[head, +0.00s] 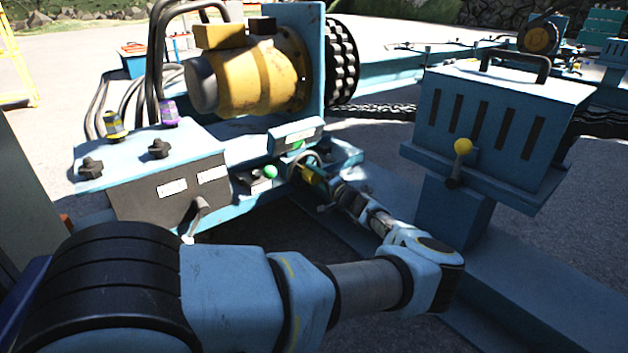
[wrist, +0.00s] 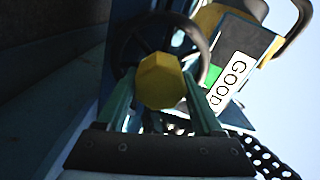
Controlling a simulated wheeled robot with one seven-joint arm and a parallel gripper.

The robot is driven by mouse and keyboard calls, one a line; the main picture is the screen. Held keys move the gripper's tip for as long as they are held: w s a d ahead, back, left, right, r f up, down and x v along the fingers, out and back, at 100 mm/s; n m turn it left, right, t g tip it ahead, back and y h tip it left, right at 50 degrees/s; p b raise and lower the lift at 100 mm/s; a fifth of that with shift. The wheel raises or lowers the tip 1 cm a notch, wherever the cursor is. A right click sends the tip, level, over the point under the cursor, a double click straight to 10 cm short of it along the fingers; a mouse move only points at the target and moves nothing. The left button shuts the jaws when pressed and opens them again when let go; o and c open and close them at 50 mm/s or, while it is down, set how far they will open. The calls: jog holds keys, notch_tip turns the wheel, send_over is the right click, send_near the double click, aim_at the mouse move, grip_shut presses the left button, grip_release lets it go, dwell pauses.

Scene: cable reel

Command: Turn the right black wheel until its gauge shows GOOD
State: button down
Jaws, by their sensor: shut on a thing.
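In the wrist view a dark wheel (wrist: 120,50) has a yellow faceted knob (wrist: 160,82) in front of it. My gripper (wrist: 160,92) has its two fingers on either side of this knob and is shut on it. Beside the wheel a gauge (wrist: 231,80) shows the word GOOD on white, with a green patch at its edge. In the head view my gripper (head: 318,182) reaches the wheel (head: 300,160) at the blue machine's right side. The gauge (head: 296,136) above it is too small to read there. My gripper partly hides the wheel.
A blue control box (head: 140,185) with black knobs and levers stands left of my gripper. A yellow motor (head: 250,78) is behind. A blue slotted box (head: 500,115) with a yellow-knobbed lever (head: 462,147) stands close on the right. Open pavement (head: 585,215) lies at far right.

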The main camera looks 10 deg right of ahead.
jog(key=shift+n, duration=0.5)
jog(key=shift+c, duration=0.2)
grip_release()
jog(key=p+v, duration=0.2)
jog(key=v, duration=0.8)
jog(key=shift+s+d, duration=0.2)
jog(key=shift+s, duration=0.15)
dwell(0.9)
